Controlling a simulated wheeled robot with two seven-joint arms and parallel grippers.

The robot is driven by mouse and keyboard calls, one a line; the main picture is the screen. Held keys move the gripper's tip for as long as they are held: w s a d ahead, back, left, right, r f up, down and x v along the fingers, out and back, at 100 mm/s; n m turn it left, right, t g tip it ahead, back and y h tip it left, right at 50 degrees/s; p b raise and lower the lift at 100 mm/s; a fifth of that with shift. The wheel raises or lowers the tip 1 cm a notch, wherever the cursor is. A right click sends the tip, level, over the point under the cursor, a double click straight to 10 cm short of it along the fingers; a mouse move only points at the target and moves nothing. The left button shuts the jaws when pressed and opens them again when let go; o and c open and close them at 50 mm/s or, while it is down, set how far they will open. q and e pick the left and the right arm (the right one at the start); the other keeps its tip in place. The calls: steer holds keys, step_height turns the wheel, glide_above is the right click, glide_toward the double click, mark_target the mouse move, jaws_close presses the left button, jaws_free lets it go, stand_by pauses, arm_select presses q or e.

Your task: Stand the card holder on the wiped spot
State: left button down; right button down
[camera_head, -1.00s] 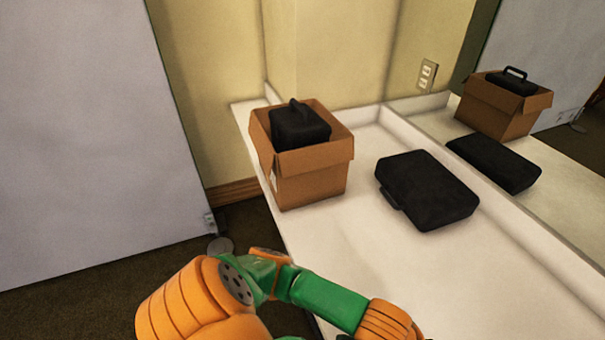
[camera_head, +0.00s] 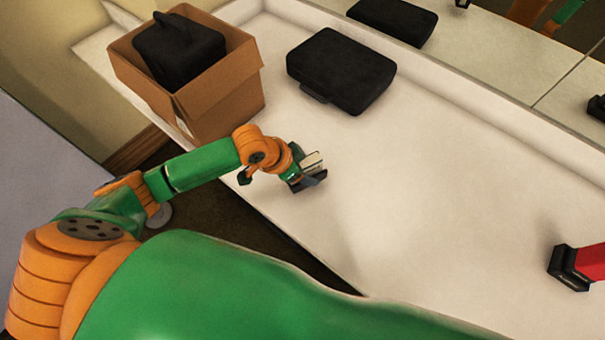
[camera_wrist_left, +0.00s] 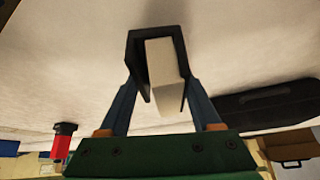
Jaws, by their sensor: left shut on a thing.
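My left gripper (camera_head: 302,172) is shut on the card holder (camera_head: 316,180), a small dark holder with a pale block of cards in it. The holder is over the front part of the white counter (camera_head: 430,200); I cannot tell whether it touches the surface. In the left wrist view the dark holder (camera_wrist_left: 133,62) sits between the two fingers, with the pale block inside its U-shaped frame. A wiped spot does not stand out clearly on the counter. My right gripper is not in view.
A cardboard box (camera_head: 225,100) holding a black case (camera_head: 180,50) stands at the back left. A flat black case (camera_head: 342,68) lies to its right. A red thing with a black end (camera_head: 572,268) is at the right edge. The mirror (camera_head: 500,45) runs behind. The counter's middle is clear.

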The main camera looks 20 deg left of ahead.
arm_select(q)
steer(key=shift+w+a+f, duration=0.1)
steer(key=shift+a+f, duration=0.05)
steer(key=shift+f, duration=1.75)
steer(key=shift+c, duration=0.4)
jaws_free()
steer(key=shift+r, duration=0.25)
steer(key=p+v, duration=0.1)
steer(key=v, duration=1)
steer(key=shift+a+r+p, duration=0.15)
steer(key=shift+r+p, duration=0.05)
steer(key=shift+p, duration=0.2)
